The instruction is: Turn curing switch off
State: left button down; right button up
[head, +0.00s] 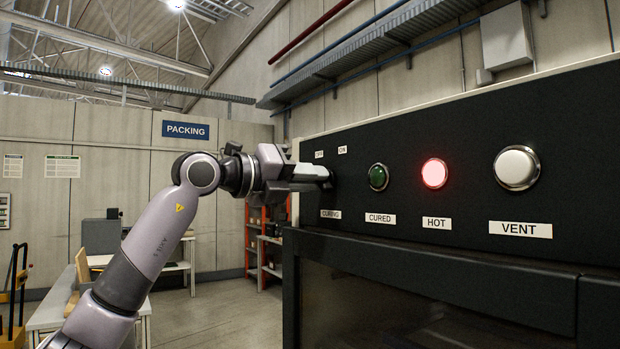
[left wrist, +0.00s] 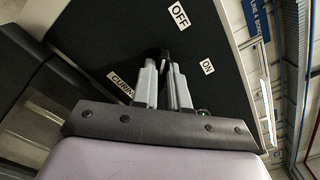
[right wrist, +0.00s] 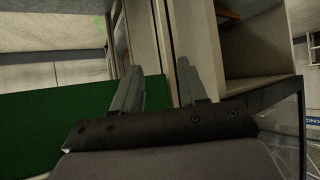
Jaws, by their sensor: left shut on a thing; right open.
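The curing switch, a dark knob (left wrist: 165,54) on the black panel (head: 462,124), is mostly hidden by my left gripper (head: 328,176). My left gripper reaches the panel above the CURING label (head: 330,214) and is shut on the knob. In the left wrist view its fingers (left wrist: 165,68) close around the knob, near the OFF label (left wrist: 179,14) and the ON label (left wrist: 207,67). I cannot tell which label the knob points at. My right gripper (right wrist: 160,75) is open and empty in the right wrist view, away from the panel.
Right of the switch are a dark green CURED lamp (head: 378,177), a lit red HOT lamp (head: 435,173) and a white VENT button (head: 517,168). A dark oven door (head: 420,300) lies below. An orange shelf (head: 263,245) stands behind. A green surface (right wrist: 50,135) is beside my right gripper.

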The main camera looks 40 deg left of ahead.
pick_arm(q)
jog(key=shift+a+r, duration=0.1)
jog(key=shift+r, duration=0.05)
dwell(0.3)
jog(key=c, duration=1.1)
grip_release()
jog(key=shift+c, duration=0.2)
jog(key=b+v, duration=0.2)
jog(key=v, duration=0.5)
jog(key=shift+s, duration=0.1)
